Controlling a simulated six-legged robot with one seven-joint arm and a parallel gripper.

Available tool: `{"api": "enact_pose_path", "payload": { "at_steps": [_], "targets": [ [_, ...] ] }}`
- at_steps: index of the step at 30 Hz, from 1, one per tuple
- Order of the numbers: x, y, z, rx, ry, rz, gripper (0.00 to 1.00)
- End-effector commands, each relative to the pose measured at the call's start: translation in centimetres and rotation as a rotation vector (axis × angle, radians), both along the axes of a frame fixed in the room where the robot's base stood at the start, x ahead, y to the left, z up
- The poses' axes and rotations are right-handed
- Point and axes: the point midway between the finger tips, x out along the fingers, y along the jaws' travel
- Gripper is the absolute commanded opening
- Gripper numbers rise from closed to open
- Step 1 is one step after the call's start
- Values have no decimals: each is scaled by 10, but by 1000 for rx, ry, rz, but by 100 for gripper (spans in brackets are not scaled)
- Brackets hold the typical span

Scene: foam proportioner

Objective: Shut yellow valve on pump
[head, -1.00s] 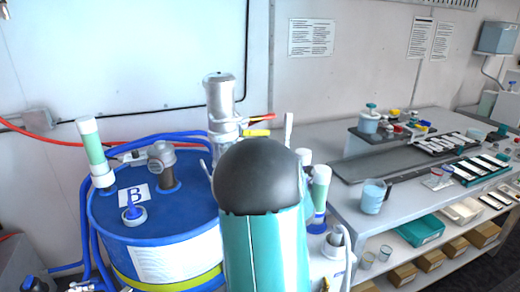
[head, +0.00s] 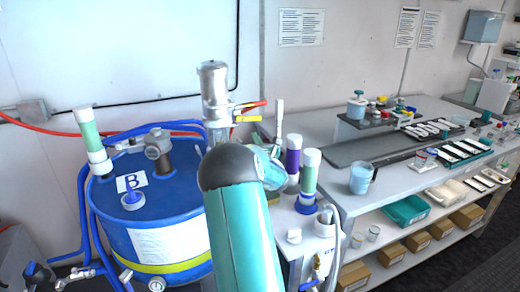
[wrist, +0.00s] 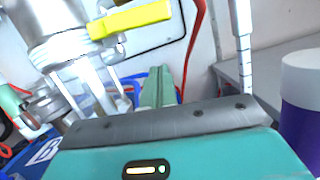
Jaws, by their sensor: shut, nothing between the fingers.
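The pump (head: 214,85) is an upright metal cylinder at the blue drum marked B. A yellow valve handle (head: 247,119) sticks out to the right from its side, just below a red handle (head: 253,104). In the wrist view the yellow handle (wrist: 135,18) is large at the top, extending right from the metal body (wrist: 50,25). My gripper (wrist: 160,85) shows there with its fingers together and empty, below and slightly right of the yellow handle, apart from it in the picture. In the head view my arm hides the gripper and the pump's lower part.
The blue drum (head: 160,213) stands at left with hoses around it. Purple (head: 293,158) and green-white (head: 310,175) bottles stand just right of my arm. A bench (head: 345,199) with labware fills the right side. A red hose (wrist: 196,35) hangs right of the yellow handle.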

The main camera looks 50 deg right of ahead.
Motion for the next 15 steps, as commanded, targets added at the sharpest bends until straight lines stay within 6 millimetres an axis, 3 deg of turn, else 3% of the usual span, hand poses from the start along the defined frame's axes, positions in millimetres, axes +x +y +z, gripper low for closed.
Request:
{"api": "enact_pose_path", "payload": {
  "at_steps": [6, 15],
  "targets": [
    [-2, -2, 33, 0, -3, -1, 0],
    [-3, -1, 40, 1, -1, 0, 0]
  ]
}}
